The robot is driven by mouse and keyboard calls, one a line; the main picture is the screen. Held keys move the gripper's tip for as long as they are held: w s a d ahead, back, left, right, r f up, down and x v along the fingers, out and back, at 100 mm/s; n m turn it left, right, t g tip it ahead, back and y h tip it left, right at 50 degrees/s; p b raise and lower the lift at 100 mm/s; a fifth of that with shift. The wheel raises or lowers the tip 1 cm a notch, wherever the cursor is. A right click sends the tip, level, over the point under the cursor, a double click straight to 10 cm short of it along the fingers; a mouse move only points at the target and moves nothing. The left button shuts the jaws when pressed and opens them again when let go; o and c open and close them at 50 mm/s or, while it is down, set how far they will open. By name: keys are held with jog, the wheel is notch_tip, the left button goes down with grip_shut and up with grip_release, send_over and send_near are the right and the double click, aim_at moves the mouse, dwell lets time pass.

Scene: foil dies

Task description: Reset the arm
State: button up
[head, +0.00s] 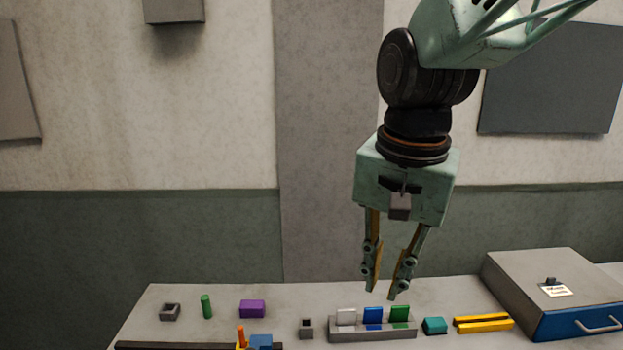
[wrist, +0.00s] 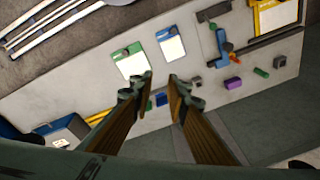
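My gripper (head: 384,288) hangs pointing down above the table, with its two fingers apart and nothing between them. Its fingertips also show apart in the wrist view (wrist: 162,80). In the head view it is above a grey rack (head: 372,335) holding a white die (head: 346,317), a blue die (head: 373,317) and a green die (head: 399,315). The fingertips look close over the blue and green dies, but I cannot tell the exact gap. In the wrist view the fingers hide part of the rack.
Right of the rack are a teal block (head: 434,326), yellow bars (head: 483,323) and a grey box (head: 550,273) with a blue drawer (head: 580,321). On the left are a purple block (head: 252,308), a green cylinder (head: 207,306) and a hollow grey block (head: 170,312). Sheets (wrist: 133,64) lie nearby.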

jog(key=s+d+n+t+b, duration=0.1)
jog(key=s+d+n, duration=0.2)
jog(key=s, duration=0.6)
jog(key=s+d+n+t+b, duration=0.1)
jog(key=s+d+n, duration=0.1)
jog(key=s+d, duration=0.4)
jog(key=shift+s+f+n, duration=0.2)
jog(key=shift+s+n, duration=0.2)
jog(key=shift+s, duration=1.9)
